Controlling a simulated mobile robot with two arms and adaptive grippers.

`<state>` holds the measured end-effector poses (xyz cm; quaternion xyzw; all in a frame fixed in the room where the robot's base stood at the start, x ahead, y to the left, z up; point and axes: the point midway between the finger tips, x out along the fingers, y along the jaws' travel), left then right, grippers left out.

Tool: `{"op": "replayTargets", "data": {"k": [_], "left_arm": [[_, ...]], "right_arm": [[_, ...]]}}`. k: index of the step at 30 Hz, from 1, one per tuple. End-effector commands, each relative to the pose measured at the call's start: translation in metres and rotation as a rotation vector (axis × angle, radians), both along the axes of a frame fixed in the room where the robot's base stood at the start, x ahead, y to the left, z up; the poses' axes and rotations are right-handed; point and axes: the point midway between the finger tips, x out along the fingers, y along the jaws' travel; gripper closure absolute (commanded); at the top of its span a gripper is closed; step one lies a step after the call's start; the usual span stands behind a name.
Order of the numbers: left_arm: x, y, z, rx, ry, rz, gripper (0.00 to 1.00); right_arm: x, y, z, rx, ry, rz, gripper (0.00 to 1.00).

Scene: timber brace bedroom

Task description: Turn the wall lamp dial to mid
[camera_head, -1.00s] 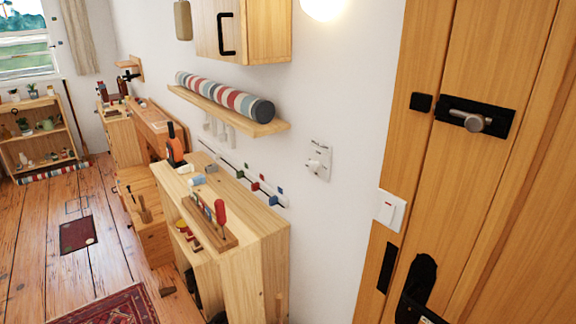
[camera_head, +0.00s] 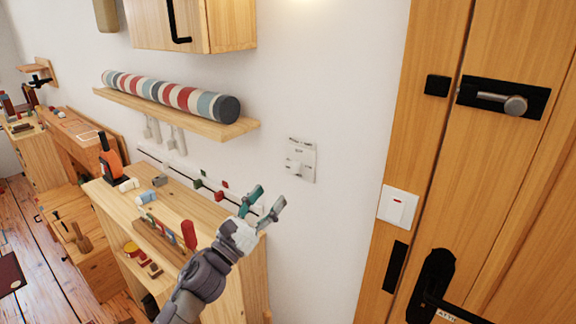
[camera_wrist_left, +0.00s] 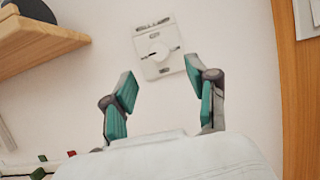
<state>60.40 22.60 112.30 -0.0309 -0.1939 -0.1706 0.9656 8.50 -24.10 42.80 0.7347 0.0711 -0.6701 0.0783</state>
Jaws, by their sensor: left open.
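The wall lamp dial (camera_head: 296,168) is a small white knob on a pale plate (camera_head: 303,152) fixed to the white wall, left of the wooden door frame. In the left wrist view, the plate with its round dial (camera_wrist_left: 158,51) sits ahead, between and beyond the fingertips. My left gripper (camera_head: 268,203) is open and empty, with teal finger pads, below and left of the plate in the head view. It also shows in the left wrist view (camera_wrist_left: 158,85), apart from the dial. The dial's setting marks are too small to read. My right gripper is not in view.
A wooden shelf (camera_head: 232,129) with a striped roll (camera_head: 170,92) juts from the wall at left. A wooden cabinet (camera_head: 105,193) with small items stands below. A white rocker switch (camera_head: 398,207) and the door (camera_head: 520,190) are at right. The wall around the plate is clear.

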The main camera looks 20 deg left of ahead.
Motion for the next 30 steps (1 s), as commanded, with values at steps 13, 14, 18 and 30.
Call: {"op": "replayTargets", "data": {"k": [13,14,18,30], "left_arm": [[0.075,-0.027,0.034,-0.004,0.002,0.0,0.42],[0.077,-0.028,0.035,-0.004,0.002,0.0,0.42],[0.084,-0.03,0.037,-0.002,0.003,0.0,0.42],[0.086,-0.031,0.037,-0.002,0.003,0.0,0.58]], "right_arm": [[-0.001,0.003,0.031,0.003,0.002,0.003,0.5],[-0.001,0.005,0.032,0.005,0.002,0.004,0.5],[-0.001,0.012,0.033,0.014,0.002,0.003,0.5],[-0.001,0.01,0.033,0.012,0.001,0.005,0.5]]}}
